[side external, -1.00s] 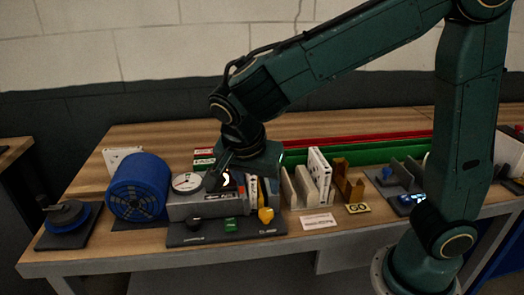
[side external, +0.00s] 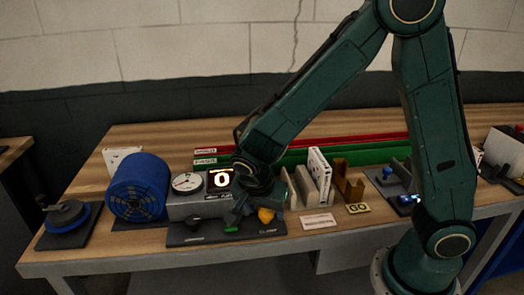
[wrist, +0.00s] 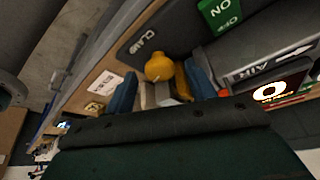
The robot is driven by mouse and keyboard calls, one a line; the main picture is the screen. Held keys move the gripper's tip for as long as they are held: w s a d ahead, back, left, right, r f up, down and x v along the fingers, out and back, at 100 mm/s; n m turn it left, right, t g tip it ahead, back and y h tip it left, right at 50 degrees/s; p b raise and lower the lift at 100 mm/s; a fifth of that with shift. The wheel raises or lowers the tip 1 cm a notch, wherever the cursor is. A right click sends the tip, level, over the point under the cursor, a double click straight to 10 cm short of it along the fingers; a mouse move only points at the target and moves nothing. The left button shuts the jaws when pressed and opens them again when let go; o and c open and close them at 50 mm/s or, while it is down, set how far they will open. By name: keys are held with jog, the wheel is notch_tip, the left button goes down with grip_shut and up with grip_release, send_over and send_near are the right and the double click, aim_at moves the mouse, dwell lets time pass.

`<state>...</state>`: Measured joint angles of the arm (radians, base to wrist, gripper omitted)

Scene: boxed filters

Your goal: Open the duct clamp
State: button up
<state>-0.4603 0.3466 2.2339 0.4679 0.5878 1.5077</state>
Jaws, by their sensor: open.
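The duct clamp control is a yellow knob (side external: 265,215) on a dark panel (side external: 200,238) lettered CLAMP, at the front of the bench. In the wrist view the yellow knob (wrist: 159,67) shows between the two blue-grey fingers of my gripper (wrist: 162,82). In the side view my gripper (side external: 256,207) is low over the panel, right beside the knob. It is open, with nothing held. I cannot tell whether a finger touches the knob. Its lower part is partly hidden.
A green ON/OFF switch (wrist: 222,12) is close to my gripper. A gauge (side external: 186,183) and a lit display reading 0 (side external: 221,181) stand behind the panel. A blue drum (side external: 138,188) is left. Upright white filters (side external: 319,172) and a GO tag (side external: 358,209) are right.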

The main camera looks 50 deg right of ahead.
jog(key=shift+d+f, duration=0.1)
jog(key=shift+f, duration=0.15)
jog(key=c, duration=1)
jog(key=shift+o, duration=0.2)
jog(key=shift+n, duration=0.4)
jog(key=n, duration=0.2)
jog(key=n+t+y, duration=0.1)
jog(key=n, duration=0.1)
jog(key=n+t, duration=0.1)
jog(key=n, duration=0.1)
jog(key=shift+s+d, duration=0.15)
jog(key=shift+s, duration=0.1)
jog(key=n+y, duration=0.1)
jog(key=n, duration=0.2)
jog(key=n+t+y, duration=0.1)
jog(key=n, duration=0.2)
jog(key=shift+d+n+y, duration=0.2)
jog(key=shift+n+y, duration=0.1)
